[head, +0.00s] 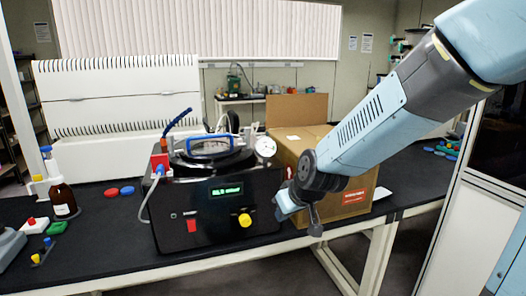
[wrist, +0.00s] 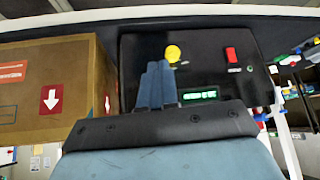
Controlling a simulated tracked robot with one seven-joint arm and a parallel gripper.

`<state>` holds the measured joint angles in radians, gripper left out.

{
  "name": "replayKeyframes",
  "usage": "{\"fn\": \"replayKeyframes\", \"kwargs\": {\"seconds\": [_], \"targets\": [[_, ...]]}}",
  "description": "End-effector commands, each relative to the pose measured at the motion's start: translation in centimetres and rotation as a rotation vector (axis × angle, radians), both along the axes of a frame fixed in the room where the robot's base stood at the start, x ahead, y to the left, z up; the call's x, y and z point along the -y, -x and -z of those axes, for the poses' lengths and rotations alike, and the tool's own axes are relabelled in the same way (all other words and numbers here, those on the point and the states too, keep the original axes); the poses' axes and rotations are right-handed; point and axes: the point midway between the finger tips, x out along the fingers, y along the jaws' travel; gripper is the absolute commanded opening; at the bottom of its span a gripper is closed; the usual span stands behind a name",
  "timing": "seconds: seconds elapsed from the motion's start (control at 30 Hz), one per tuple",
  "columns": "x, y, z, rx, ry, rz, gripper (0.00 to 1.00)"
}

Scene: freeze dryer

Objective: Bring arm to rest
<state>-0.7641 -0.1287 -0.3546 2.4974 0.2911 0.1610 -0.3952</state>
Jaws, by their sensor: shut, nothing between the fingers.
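My gripper (head: 300,212) is at the end of my blue and grey arm, in front of the right part of the black freeze dryer (head: 190,215) in the head view. In the wrist view its fingers (wrist: 157,84) are together with nothing between them. They overlap the dryer's dark front (wrist: 205,60) there, and I cannot tell whether they touch it. The dryer has a lit green display (head: 227,191), a yellow knob (head: 245,220) and a red switch (head: 192,226). A round gauge (head: 265,147) and a blue handle stand on top.
A cardboard box (head: 300,140) stands right of the dryer, partly behind my arm. A brown bottle (head: 62,198) and small coloured items are on the left of the black bench (head: 115,245). A white ribbed unit (head: 120,110) stands behind. A white-framed cabinet (head: 470,215) is at right.

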Motion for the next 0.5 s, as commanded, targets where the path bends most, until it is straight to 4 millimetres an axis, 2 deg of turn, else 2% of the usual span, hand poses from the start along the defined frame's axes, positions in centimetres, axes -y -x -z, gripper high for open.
{"fn": "replayKeyframes", "kwargs": {"seconds": [0.03,0.27,0.5], "targets": [[1.2,0.3,-1.2,-0.004,-0.016,0.022,0.0],[6.0,3.0,-5.4,-0.049,-0.054,0.111,0.0],[10.9,7.0,-9.1,-0.079,-0.049,0.226,0.0]]}}
